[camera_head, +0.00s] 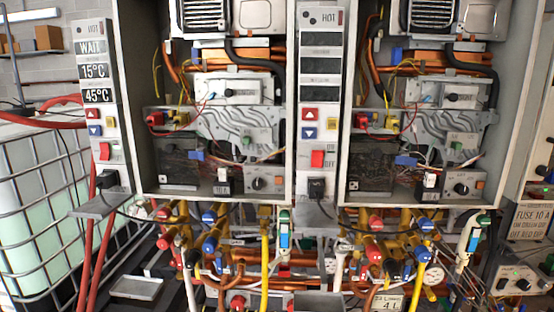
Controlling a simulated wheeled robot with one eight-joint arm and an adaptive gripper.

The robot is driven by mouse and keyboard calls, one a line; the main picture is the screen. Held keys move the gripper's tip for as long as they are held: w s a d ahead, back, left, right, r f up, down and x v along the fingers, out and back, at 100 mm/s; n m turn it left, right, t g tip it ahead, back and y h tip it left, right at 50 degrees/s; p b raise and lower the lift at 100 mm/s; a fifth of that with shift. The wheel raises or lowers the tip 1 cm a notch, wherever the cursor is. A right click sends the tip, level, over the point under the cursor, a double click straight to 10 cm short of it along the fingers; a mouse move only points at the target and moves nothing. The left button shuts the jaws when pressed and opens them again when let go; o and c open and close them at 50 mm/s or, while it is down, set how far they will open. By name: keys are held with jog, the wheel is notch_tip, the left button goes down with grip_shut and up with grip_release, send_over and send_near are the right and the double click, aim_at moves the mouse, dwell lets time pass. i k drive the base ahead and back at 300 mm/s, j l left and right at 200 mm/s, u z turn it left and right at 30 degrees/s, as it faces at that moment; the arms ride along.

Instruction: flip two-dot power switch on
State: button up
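Two tankless heaters stand side by side, each with a narrow control panel on its left. The right heater's panel (320,100) has small dark marks at its top that look like two dots. Its display windows (321,66) are dark. Its red power switch (317,158) sits low on the panel beside an ON/OFF label; its exact tilt is too small to tell. The left heater's panel (95,100) is lit, reading WAIT, 15°C and 45°C, and has its own red switch (104,151). My gripper is not in view.
Red and blue arrow buttons (309,123) sit above the right heater's switch. A black plug (316,187) is below it over a grey ledge (315,212). Open cabinets with pipes and wires flank the panel. Valves and hoses crowd below. A caged tank (40,210) stands left.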

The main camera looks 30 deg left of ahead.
aim_at(317, 155)
jog(key=u, duration=1.05)
